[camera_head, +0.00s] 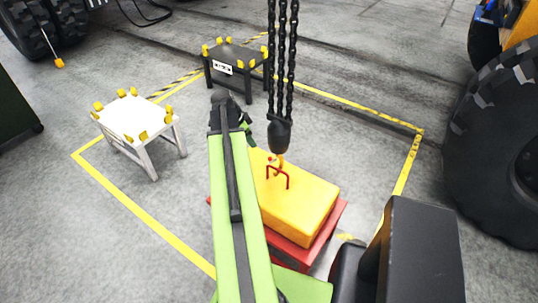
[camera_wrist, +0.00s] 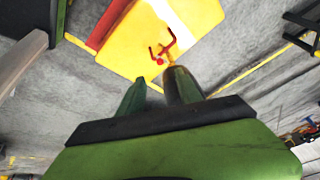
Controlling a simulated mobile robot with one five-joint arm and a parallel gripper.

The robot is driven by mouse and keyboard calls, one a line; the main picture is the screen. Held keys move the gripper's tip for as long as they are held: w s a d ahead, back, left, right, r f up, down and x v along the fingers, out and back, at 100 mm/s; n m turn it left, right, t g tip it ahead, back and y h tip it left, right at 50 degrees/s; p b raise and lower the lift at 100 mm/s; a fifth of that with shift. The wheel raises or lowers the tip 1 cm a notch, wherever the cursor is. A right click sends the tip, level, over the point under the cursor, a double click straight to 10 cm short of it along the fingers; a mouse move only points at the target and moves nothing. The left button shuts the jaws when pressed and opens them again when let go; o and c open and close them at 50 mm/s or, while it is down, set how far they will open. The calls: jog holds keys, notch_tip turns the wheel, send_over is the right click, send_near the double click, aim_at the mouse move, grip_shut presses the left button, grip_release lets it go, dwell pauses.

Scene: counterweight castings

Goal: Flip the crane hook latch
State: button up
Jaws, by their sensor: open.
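The crane hook (camera_head: 280,160) hangs on black chains (camera_head: 282,60) under a dark hook block (camera_head: 279,134), just above a yellow casting (camera_head: 300,203). A small red part, perhaps the latch, shows at the hook (camera_head: 270,159) and in the wrist view (camera_wrist: 159,61). A red lifting handle (camera_head: 278,174) stands on the casting, close to the hook. My gripper (camera_head: 232,112) is left of the hook block; in the wrist view its open fingers (camera_wrist: 160,88) point toward the hook and casting. The wrist view does not clearly show whether the right finger touches the hook block.
The casting sits on a red stand (camera_head: 322,237). A white stand (camera_head: 137,117) is at left and a black stand (camera_head: 236,55) behind, both with yellow corner posts. Yellow floor lines (camera_head: 130,225) bound the area. A large tyre (camera_head: 500,150) stands at right.

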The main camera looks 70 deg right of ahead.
jog(key=s+d+m, duration=0.1)
jog(key=s, duration=0.1)
jog(key=b, duration=1.6)
send_near(269, 159)
jog(key=x, duration=0.8)
jog(key=shift+d+f, duration=0.15)
jog(key=shift+d, duration=0.25)
jog(key=shift+s, duration=0.1)
grip_shut()
